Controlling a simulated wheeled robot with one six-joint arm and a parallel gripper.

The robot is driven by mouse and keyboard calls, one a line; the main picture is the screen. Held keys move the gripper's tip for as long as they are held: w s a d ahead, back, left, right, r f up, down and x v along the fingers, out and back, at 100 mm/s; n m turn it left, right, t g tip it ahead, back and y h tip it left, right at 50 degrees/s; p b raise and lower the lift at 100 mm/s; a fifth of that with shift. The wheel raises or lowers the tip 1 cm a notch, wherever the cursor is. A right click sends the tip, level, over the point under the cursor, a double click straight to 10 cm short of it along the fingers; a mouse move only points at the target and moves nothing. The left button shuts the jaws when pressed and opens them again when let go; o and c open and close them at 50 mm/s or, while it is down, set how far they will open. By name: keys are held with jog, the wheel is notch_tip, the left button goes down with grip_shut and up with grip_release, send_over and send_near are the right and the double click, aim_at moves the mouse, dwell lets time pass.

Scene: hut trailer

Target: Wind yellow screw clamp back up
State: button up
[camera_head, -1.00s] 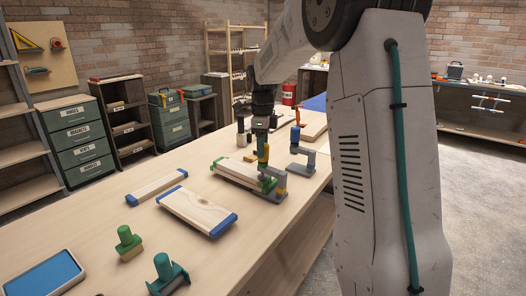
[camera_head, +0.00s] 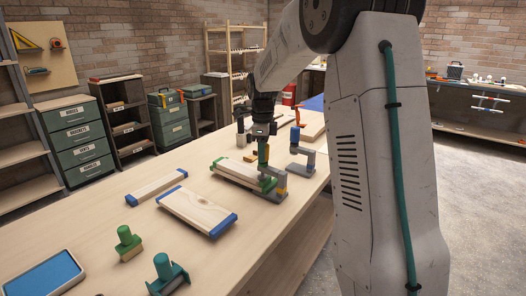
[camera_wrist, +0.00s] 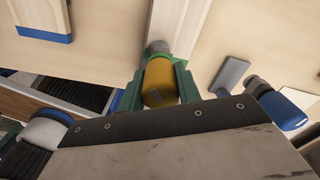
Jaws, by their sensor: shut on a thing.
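The yellow screw clamp (camera_head: 280,184) stands at the edge of the pale boards (camera_head: 236,172) on the bench, its frame grey. My gripper (camera_head: 263,155) points down over it. In the wrist view, the green fingers of my gripper (camera_wrist: 160,84) are shut on the clamp's yellow knob (camera_wrist: 160,80), one on each side. A grey spindle end (camera_wrist: 158,47) shows past the knob, over a pale board (camera_wrist: 178,22). The gripper hides most of the knob in the head view, and I cannot tell how far the spindle stands from the board.
A blue clamp (camera_head: 305,150) stands close to the right, also in the wrist view (camera_wrist: 283,110). A blue-ended board (camera_head: 197,210) and a narrower one (camera_head: 158,186) lie nearer. A green-handled tool (camera_head: 127,241) and a teal clamp (camera_head: 165,273) are at the front.

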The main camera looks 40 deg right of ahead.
jog(key=shift+n, duration=0.3)
jog(key=n, duration=0.3)
jog(key=shift+a+n, duration=0.1)
jog(key=shift+n, duration=0.2)
jog(key=n, duration=0.4)
jog(key=shift+n, duration=0.3)
jog(key=n, duration=0.3)
jog(key=shift+s+n, duration=0.1)
jog(key=shift+n, duration=0.2)
jog(key=n, duration=0.8)
jog(key=shift+t, duration=0.3)
jog(key=n, duration=0.4)
jog(key=shift+n, duration=0.3)
jog(key=n, duration=0.4)
jog(key=shift+n, duration=0.3)
jog(key=shift+d+n+y, duration=0.2)
jog(key=shift+n+y, duration=0.1)
jog(key=shift+n, duration=1.6)
